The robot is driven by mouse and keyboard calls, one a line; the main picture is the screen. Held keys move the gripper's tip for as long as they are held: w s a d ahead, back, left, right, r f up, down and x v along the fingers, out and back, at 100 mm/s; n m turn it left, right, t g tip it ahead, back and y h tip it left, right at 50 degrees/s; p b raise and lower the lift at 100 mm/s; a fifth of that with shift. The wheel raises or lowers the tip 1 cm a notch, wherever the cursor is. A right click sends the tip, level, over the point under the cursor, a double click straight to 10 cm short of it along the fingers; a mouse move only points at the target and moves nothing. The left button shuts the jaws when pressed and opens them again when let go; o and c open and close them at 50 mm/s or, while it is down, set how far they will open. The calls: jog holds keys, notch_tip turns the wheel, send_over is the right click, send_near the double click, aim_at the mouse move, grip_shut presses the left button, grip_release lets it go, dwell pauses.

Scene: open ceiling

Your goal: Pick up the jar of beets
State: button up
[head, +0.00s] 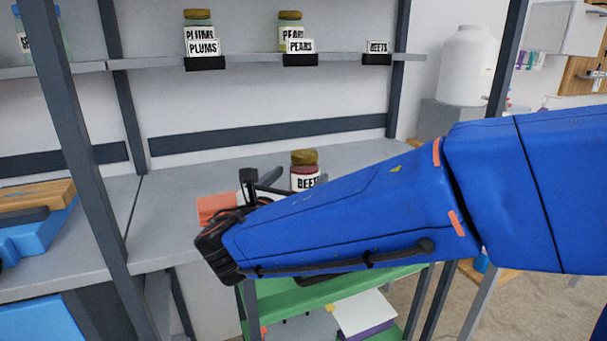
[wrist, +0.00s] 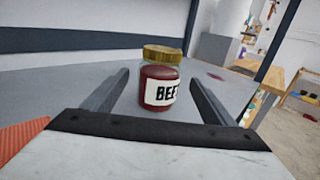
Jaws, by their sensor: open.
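The jar of beets (head: 304,170) stands upright on the grey shelf, with a gold lid, dark red contents and a white label. In the head view my blue arm hides its lower part. In the wrist view the jar (wrist: 160,80) is upright, ahead of and roughly between the two fingers. My gripper (wrist: 160,92) is open, with one finger on each side of the jar's line and nothing held. In the head view my gripper (head: 262,180) is partly hidden, pointing toward the jar. I cannot tell whether the fingers reach past the jar's sides.
The upper shelf (head: 340,61) holds a plums jar (head: 198,27), a pears jar (head: 290,28) and a bare spot behind the beets tag (head: 377,48). An orange-red item (head: 214,208) lies left of my gripper. Dark shelf posts (head: 75,150) stand at left.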

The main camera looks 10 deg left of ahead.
jog(key=shift+x, duration=4.3)
jog(key=shift+a, duration=0.1)
jog(key=c, duration=1.6)
